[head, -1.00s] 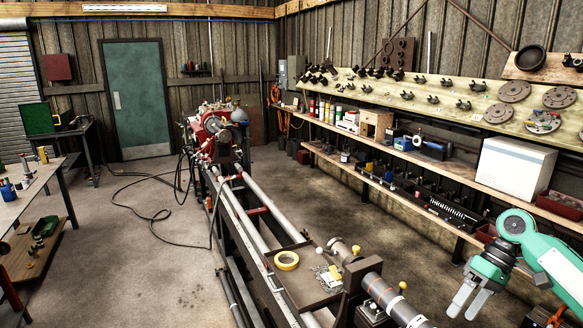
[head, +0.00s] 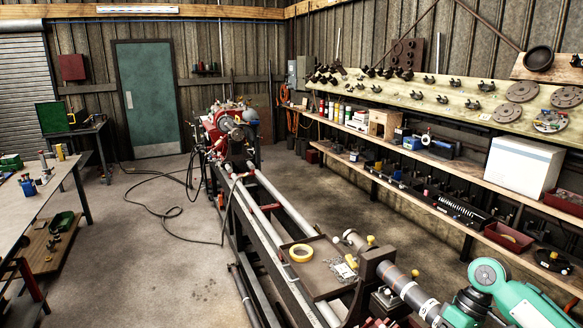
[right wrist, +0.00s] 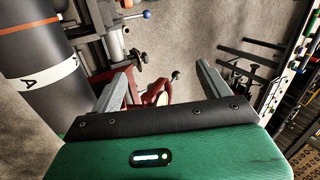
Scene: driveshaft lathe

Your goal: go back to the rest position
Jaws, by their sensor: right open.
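My right gripper (right wrist: 157,84) is open in the right wrist view, with its two grey fingers apart and nothing between them. Beyond the fingers are the floor and red parts with a dark-knobbed lever. In the head view my green right arm comes in at the lower right corner, and its fingers are out of the picture. A dark grey cylinder with a white band (right wrist: 40,85) stands close to the left of the gripper. My left gripper is not in either view.
Shelves (head: 430,157) with tools line the right wall. A workbench (head: 38,185) stands at the left. The floor (head: 160,260) between bench and lathe is mostly clear.

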